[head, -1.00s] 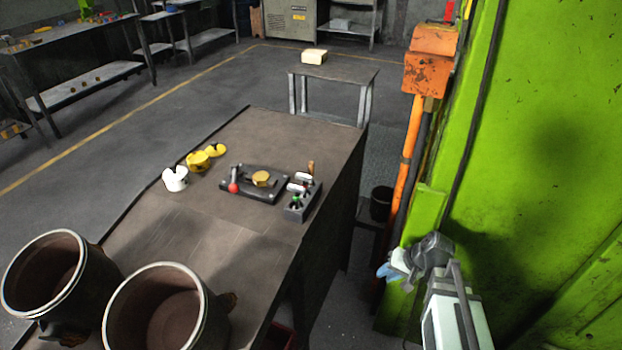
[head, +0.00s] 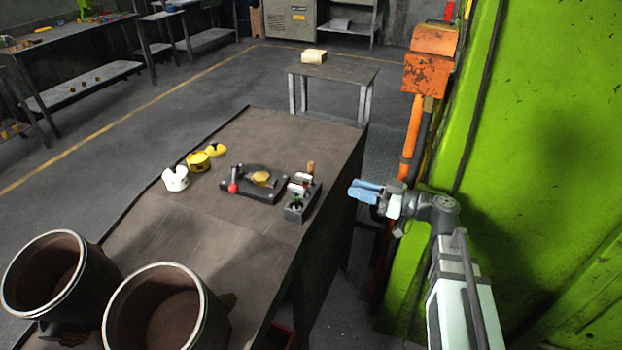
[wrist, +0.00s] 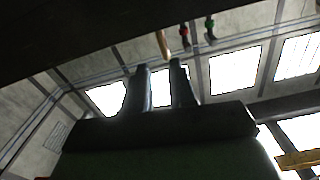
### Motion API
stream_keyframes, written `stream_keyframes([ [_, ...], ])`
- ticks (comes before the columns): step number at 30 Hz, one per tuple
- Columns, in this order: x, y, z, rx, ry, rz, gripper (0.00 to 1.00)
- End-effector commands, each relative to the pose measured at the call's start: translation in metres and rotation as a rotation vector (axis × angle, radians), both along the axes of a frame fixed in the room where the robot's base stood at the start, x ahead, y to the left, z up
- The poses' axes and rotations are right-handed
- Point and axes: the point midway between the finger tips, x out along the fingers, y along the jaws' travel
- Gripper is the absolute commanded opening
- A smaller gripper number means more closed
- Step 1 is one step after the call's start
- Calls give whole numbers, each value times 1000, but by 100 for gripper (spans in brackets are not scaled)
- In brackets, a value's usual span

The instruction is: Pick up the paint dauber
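I cannot tell for sure which item is the paint dauber. A small dark holder (head: 302,203) near the table's right edge carries several small upright items. My gripper (head: 362,191) is right of the holder, past the table edge, apart from everything. Its two fingers (wrist: 160,70) are separated, with nothing between them.
The dark table (head: 245,135) also carries a black fixture with a red knob (head: 233,188), a white cup-like piece (head: 175,179), yellow pieces (head: 198,161) and two large pots (head: 165,310). The green press (head: 560,130) and orange pipe (head: 411,130) bound the right side.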

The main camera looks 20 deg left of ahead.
Motion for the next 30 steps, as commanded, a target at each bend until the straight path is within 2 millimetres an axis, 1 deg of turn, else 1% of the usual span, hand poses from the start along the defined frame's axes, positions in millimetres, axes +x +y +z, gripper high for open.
stream_keyframes([
  [3,0,0,0,-1,-79,1,25],
  [8,0,7,-1,-3,-115,2,25],
  [21,0,69,0,-3,-113,3,25],
  [25,0,81,0,-3,-113,2,25],
  [30,0,87,0,-3,-113,1,25],
])
